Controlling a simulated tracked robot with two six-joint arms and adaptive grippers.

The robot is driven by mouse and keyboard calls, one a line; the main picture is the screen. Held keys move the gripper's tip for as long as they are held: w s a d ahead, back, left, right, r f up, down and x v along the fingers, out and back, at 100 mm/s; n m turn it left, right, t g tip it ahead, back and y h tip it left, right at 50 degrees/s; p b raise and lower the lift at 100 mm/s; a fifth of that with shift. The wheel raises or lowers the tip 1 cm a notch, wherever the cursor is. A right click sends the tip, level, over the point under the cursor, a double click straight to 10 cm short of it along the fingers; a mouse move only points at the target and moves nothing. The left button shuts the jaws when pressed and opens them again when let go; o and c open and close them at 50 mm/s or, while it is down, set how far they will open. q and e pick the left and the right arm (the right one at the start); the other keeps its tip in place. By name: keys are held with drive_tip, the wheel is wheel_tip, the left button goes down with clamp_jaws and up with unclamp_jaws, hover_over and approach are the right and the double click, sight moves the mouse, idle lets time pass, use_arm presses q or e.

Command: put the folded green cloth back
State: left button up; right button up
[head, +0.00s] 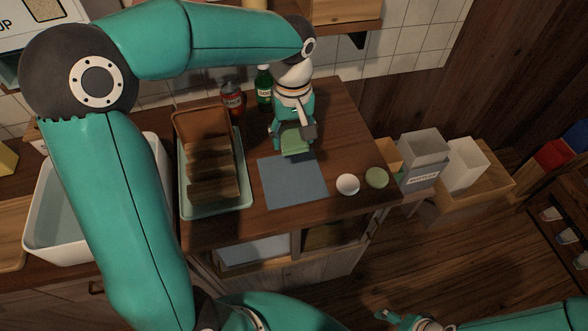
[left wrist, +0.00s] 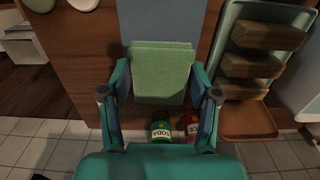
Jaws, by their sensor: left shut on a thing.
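The folded green cloth (head: 296,144) is held between the fingers of my left gripper (head: 292,138), at the back edge of the blue-grey mat (head: 293,184). In the left wrist view the cloth (left wrist: 162,76) spans the space between my left fingers (left wrist: 160,100) and overlaps the end of the mat (left wrist: 160,20). I cannot tell whether the cloth touches the counter. My right gripper (head: 402,319) is low at the bottom edge of the head view, away from the counter; its fingers are too small and partly cut off to read.
A green tray (head: 216,212) with brown blocks and a brown bin stands left of the mat. A green soda bottle (head: 264,92) and a red can (head: 232,101) stand behind. A white round item (head: 347,184) and a green one (head: 376,178) lie right. The mat is bare.

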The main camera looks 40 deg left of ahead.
sight(292, 177)
use_arm(q)
wheel_tip(292, 177, down, 13)
drive_tip(key=shift+a+f, duration=0.15)
idle(0.4)
drive_tip(key=shift+f, duration=0.1)
drive_tip(key=o, duration=1.2)
wheel_tip(292, 177, up, 12)
drive_tip(key=shift+r, duration=0.1)
